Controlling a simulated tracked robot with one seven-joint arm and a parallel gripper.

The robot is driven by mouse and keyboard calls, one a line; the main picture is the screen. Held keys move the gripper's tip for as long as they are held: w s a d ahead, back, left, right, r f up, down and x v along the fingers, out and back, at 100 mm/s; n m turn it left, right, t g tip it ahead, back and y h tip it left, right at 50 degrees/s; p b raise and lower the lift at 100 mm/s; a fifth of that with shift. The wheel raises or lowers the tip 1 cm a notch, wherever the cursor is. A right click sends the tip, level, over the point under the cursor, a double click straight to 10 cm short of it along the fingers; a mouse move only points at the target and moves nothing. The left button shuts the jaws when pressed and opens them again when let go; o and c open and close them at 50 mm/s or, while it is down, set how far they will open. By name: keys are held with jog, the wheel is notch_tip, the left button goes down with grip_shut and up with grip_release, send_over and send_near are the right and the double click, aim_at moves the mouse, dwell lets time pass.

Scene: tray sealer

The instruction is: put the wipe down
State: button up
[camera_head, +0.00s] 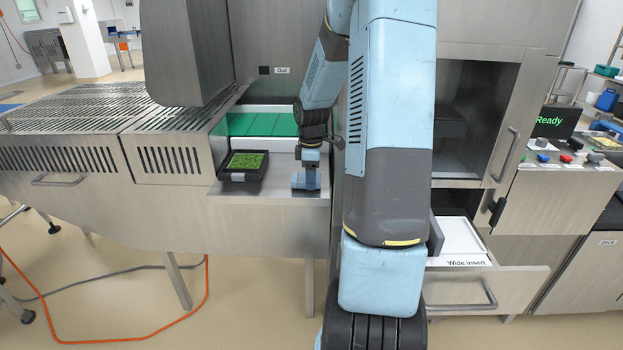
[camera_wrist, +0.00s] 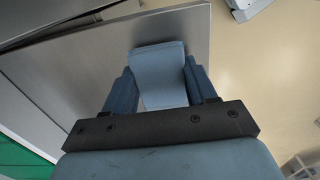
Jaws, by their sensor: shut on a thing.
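The wipe is a folded light-blue cloth; it shows in the wrist view (camera_wrist: 160,72) between my two blue fingers. My gripper (camera_wrist: 160,88) is shut on it. In the head view my gripper (camera_head: 306,180) points down over the steel shelf (camera_head: 280,196) at the machine's outlet, at the right part of that shelf. The wipe cannot be told apart from the blue fingers there. The wipe is at or just above the shelf surface; I cannot tell whether it touches.
A black tray of green contents (camera_head: 243,172) stands on the shelf left of my gripper. A green belt (camera_head: 262,125) lies behind. An open drawer marked "Wide insert" (camera_head: 470,285) juts out at right. An orange cable (camera_head: 130,340) lies on the floor.

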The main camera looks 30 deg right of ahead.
jog(key=shift+f, duration=0.3)
jog(key=o, duration=1.2)
jog(key=shift+f, duration=0.1)
notch_tip(320, 180, up, 12)
jog(key=s+a+r+m+t+h, duration=0.15)
jog(key=s+a+r+m, duration=0.35)
jog(key=s+a+r, duration=0.65)
jog(key=s+a+m+t+y, duration=0.1)
jog(key=s+a+m+t, duration=0.3)
jog(key=s, duration=0.9)
jog(key=a+r+m, duration=0.1)
jog(key=a+m, duration=0.1)
jog(key=a, duration=0.2)
jog(key=shift+s, duration=0.25)
